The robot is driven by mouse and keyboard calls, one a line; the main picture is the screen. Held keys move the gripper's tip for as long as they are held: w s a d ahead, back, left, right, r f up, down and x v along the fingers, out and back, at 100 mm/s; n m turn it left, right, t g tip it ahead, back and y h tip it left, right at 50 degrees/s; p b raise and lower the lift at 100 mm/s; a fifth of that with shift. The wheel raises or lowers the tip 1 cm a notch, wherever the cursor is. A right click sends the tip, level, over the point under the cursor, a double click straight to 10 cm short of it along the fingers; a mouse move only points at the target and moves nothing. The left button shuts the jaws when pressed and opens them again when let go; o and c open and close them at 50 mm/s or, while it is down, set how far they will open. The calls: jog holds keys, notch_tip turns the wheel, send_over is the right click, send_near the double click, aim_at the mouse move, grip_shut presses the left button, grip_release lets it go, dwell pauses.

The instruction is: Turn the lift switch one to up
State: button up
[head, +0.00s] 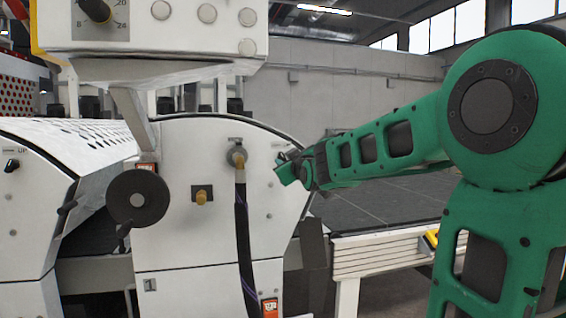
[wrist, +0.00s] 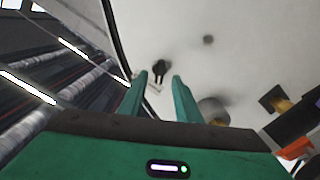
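A small dark switch (wrist: 159,70) is on the white machine panel in the wrist view, with a short pale label beside it. My gripper (wrist: 159,78) is open, and its two green fingers lie on either side of the switch in that picture. I cannot tell whether they touch it. In the head view my gripper (head: 284,169) is close to the right part of the white side panel (head: 170,245), which carries a "1" plate. There the gripper largely hides the switch, so its setting is unclear.
A hose fitting (head: 237,157) with a dark hose hangs left of my gripper. A brass knob (head: 202,196) and a black handwheel (head: 137,199) are further left. Another black switch (head: 12,165) marked UP is at the far left. A control box (head: 150,35) overhangs above.

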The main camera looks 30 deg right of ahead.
aim_at(283, 158)
jog(key=shift+x, duration=1.45)
